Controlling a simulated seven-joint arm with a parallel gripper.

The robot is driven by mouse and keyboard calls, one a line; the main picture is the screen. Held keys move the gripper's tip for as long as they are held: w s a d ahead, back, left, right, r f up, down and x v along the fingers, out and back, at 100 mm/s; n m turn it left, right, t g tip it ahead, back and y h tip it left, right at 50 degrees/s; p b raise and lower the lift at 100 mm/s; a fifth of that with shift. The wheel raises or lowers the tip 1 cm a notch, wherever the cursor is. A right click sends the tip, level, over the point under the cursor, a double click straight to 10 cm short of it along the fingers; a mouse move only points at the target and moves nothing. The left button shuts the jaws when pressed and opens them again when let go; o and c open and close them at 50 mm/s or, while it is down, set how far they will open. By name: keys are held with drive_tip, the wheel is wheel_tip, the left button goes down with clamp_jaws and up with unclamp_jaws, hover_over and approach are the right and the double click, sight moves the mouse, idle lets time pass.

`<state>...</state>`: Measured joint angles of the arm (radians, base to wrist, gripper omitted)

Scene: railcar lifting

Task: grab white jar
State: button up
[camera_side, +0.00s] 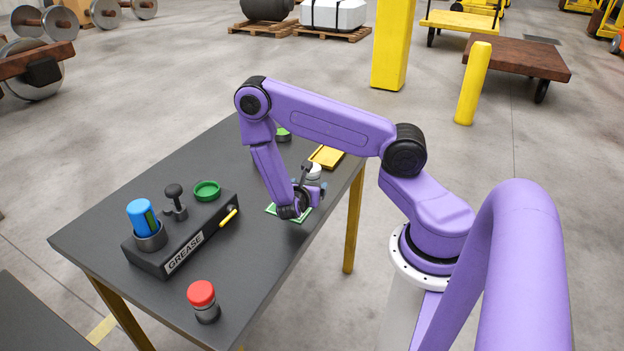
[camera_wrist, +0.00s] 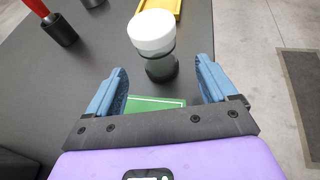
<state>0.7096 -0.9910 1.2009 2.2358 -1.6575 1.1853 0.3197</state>
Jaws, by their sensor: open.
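The white jar has a white lid and a dark body. It stands upright on the grey table, beyond my fingers in the wrist view (camera_wrist: 152,34). In the side view its white top (camera_side: 314,171) shows just behind my gripper (camera_side: 305,197), which hides most of its body. My gripper is open, with its two blue fingers apart in the wrist view (camera_wrist: 160,72). The jar's dark lower part appears between and ahead of the fingertips. Nothing is held. Whether a finger touches the jar cannot be told.
A green mat (camera_wrist: 158,102) lies below my gripper. A yellow tray (camera_side: 326,157) is behind the jar. A black rack marked GREASE (camera_side: 185,252) holds a blue can (camera_side: 142,218), a black-knobbed item and a green dish. A red-lidded jar (camera_side: 202,295) stands near the front edge.

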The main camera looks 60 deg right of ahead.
sight(310, 182)
drive_tip(key=shift+r+x, duration=0.2)
drive_tip(key=shift+x, duration=3.15)
drive_tip(key=shift+w, duration=0.1)
drive_tip(key=c, duration=1.1)
